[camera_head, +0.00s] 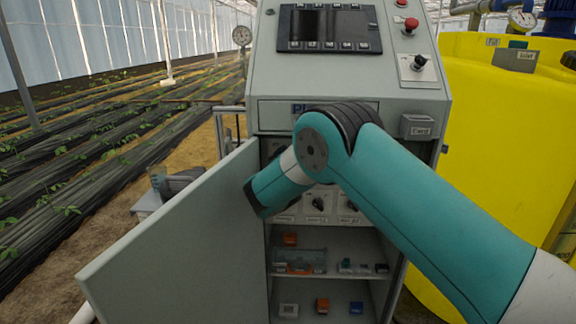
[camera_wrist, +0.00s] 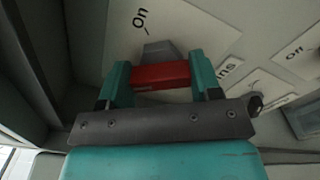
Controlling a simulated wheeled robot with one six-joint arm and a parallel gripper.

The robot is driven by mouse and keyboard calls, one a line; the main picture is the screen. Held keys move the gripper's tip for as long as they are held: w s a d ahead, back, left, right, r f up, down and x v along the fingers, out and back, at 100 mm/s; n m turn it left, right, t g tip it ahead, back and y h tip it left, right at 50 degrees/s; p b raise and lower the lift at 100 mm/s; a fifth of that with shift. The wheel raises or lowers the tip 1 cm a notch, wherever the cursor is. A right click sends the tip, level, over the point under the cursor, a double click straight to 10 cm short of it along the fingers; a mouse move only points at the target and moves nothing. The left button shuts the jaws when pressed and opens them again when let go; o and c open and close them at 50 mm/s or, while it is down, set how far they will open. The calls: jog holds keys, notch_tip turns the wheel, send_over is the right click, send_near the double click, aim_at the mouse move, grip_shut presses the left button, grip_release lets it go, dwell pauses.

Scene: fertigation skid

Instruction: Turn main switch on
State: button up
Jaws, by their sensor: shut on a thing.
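The main switch shows in the wrist view as a red handle (camera_wrist: 160,76) with a grey part behind it, on a pale plate (camera_wrist: 195,28). An "on" mark with a short line is printed above and left of the handle. My gripper (camera_wrist: 160,82) has its two teal fingers on either end of the red handle and is shut on it. The handle lies across the wrist picture, between the fingers. In the head view my arm hides the switch and my gripper inside the open grey cabinet (camera_head: 259,133).
The cabinet door (camera_head: 180,245) stands open on the left, close to my wrist. Black rotary knobs (camera_head: 318,203) sit below my arm, above shelves with small parts (camera_head: 322,304). A yellow tank (camera_head: 490,130) stands right. The wrist view shows another knob (camera_wrist: 255,103) nearby.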

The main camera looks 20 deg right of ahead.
jog(key=m+b, duration=0.2)
jog(key=m, duration=0.1)
jog(key=m+b, duration=0.1)
jog(key=b, duration=0.1)
jog(key=shift+f+m, duration=0.3)
jog(key=m+b, duration=0.4)
jog(key=b, duration=0.1)
jog(key=shift+f+m, duration=0.1)
jog(key=shift+m, duration=0.2)
jog(key=m+b, duration=0.4)
jog(key=b, duration=0.1)
jog(key=shift+m, duration=0.4)
jog(key=shift+m+b, duration=0.75)
jog(key=shift+m, duration=0.05)
jog(key=o, duration=0.9)
jog(key=shift+r, duration=0.2)
jog(key=shift+o, duration=0.2)
